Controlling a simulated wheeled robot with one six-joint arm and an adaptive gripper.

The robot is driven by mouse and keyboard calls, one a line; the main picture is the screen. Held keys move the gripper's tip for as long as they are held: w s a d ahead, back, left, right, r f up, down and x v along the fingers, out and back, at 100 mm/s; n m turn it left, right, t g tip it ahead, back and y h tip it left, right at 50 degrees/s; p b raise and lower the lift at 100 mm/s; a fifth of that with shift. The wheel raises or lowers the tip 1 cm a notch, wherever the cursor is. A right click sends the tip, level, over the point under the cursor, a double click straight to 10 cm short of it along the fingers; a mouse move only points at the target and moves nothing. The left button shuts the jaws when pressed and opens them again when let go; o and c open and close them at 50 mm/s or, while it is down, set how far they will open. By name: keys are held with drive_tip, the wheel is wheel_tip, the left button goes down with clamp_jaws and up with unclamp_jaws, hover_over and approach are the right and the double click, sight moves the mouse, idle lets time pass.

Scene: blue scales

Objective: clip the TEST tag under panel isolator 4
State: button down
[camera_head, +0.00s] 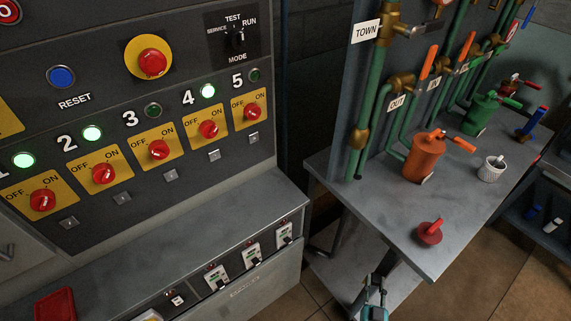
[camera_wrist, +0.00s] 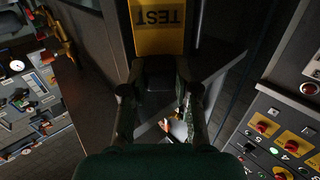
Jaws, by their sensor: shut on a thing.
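My gripper (camera_wrist: 160,78) is shut on the yellow TEST tag (camera_wrist: 160,28), whose black lettering reads upside down in the wrist view. The tag sticks out beyond the fingertips. In the head view a teal and black part of my arm shows at the bottom edge, and I cannot make out the tag there. Panel isolator 4 (camera_head: 208,129) is a red knob on a yellow OFF/ON plate, with a lit green lamp (camera_head: 207,91) above it. A small grey metal clip (camera_head: 214,156) sits below it, with nothing hanging from it. My gripper is well apart from the panel.
Isolators 3 (camera_head: 158,150) and 5 (camera_head: 250,110) flank isolator 4, each with its own clip.

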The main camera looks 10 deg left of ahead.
drive_tip(key=shift+a, duration=0.5)
